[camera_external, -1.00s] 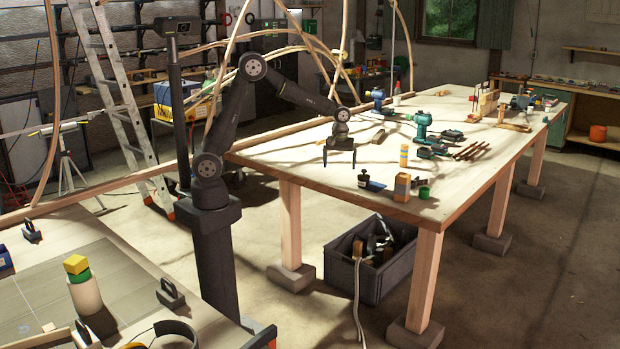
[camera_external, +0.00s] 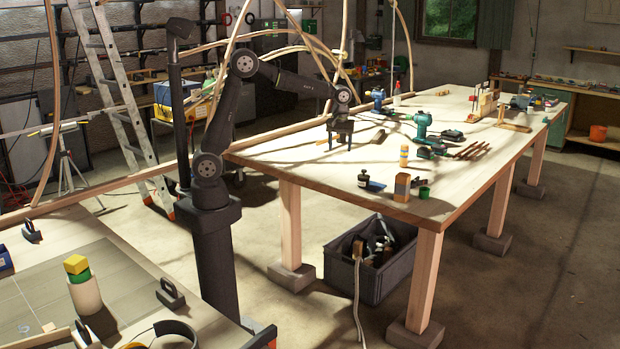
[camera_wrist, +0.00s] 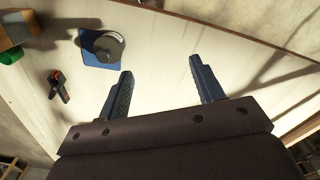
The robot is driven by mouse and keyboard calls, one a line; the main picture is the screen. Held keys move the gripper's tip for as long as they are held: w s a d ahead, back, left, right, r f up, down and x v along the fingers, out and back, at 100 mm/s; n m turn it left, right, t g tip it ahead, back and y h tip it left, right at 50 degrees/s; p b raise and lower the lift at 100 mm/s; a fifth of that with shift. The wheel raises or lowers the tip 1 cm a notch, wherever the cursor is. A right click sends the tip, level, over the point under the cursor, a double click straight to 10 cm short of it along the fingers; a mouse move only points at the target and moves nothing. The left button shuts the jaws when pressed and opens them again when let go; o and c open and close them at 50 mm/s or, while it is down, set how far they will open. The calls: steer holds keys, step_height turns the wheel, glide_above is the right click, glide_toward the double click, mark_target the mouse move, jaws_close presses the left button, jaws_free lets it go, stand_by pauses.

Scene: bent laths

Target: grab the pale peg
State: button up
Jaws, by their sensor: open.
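My gripper (camera_external: 340,149) hangs over the near left part of the long workbench, its two fingers pointing down. In the wrist view my gripper (camera_wrist: 164,80) is open, with only bare bench top between the fingers. A small pale wooden piece (camera_external: 378,136) lies on the bench just right of my gripper in the external view; I cannot tell surely whether it is the peg. It does not show clearly in the wrist view.
A blue-based item (camera_wrist: 100,48), a small clamp (camera_wrist: 58,86) and a green cup (camera_wrist: 10,55) lie left in the wrist view.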

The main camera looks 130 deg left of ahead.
steer(key=w+a+n+t+y, duration=0.2)
steer(key=w+a+n+t, duration=0.6)
steer(key=w+a+t, duration=0.15)
steer(key=s+a+n+y, duration=0.4)
steer(key=s+a+n, duration=0.1)
steer(key=a+n, duration=0.25)
steer(key=s+a+n+y, duration=0.45)
steer(key=a+n, duration=0.25)
steer(key=a, duration=0.2)
glide_toward(404, 154)
steer(key=shift+m+g, duration=0.25)
steer(key=x, duration=0.3)
steer(key=s+x, duration=0.1)
steer(key=x, duration=0.3)
steer(key=a+x, duration=0.1)
steer(key=x, duration=0.3)
steer(key=shift+s+f, duration=0.15)
steer(key=shift+s, duration=0.05)
steer(key=shift+c, duration=0.4)
steer(key=c, duration=1)
